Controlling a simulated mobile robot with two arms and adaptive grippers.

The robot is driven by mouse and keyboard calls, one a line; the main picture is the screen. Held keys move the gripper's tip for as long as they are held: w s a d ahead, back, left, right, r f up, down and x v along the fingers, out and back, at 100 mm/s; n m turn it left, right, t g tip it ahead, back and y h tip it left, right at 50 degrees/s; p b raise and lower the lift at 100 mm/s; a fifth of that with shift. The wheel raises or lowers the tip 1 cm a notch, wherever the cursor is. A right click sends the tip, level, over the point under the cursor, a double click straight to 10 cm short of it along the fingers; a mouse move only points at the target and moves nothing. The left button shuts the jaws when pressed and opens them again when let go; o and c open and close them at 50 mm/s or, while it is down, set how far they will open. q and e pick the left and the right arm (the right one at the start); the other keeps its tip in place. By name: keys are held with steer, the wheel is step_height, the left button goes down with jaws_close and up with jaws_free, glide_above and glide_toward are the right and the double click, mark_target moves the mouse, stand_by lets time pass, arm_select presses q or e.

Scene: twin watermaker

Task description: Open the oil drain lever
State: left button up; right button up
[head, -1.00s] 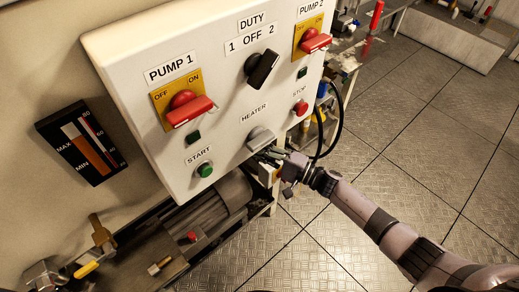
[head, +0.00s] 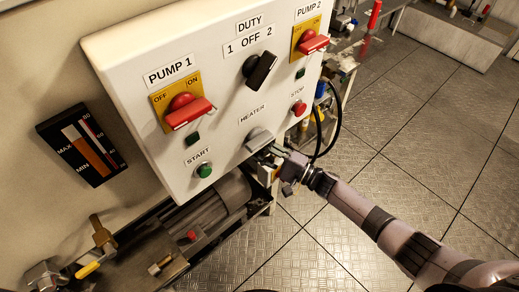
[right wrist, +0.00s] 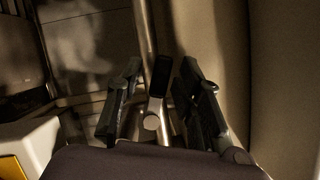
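No lever in view carries an oil drain label. A yellow-handled lever (head: 88,269) sits at the lower left of the head view, beside a brass fitting (head: 101,234). My right gripper (head: 266,152) is at the lower edge of the white panel, just below the grey heater knob (head: 260,138), far from the yellow handle. In the right wrist view its two dark fingers (right wrist: 163,100) are apart. A pale bar with a rounded end (right wrist: 152,121) shows between them; whether they touch it is unclear. My left gripper is not in view.
The white control panel (head: 222,155) carries red pump switches, a black duty knob and start and stop buttons. A level gauge (head: 82,145) is on the wall. A grey motor (head: 215,205) lies below the panel. Black cables (head: 337,125) hang to its right.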

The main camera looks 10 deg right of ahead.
steer(key=v, duration=0.8)
stand_by(0.4)
